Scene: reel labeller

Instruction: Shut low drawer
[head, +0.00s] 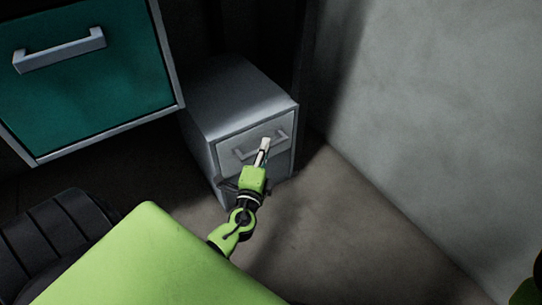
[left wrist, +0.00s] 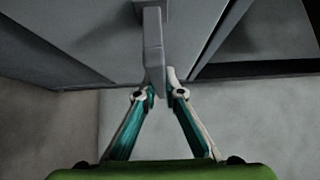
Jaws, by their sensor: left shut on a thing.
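A small grey cabinet (head: 235,98) stands low on the floor near the wall. Its grey drawer front (head: 235,143) carries a bar handle (head: 279,138), and looks roughly flush with the frame; any small gap is hard to tell. My left gripper (head: 264,146) reaches this front and covers part of it. In the left wrist view the handle (left wrist: 153,45) runs down between the fingertips of my left gripper (left wrist: 161,92), which are shut on it. My right gripper is out of view.
A larger unit with a teal front (head: 90,85) and its own handle (head: 60,50) hangs over the left side. A grey wall (head: 440,110) bounds the right. Floor (head: 340,230) is clear in front of the small cabinet.

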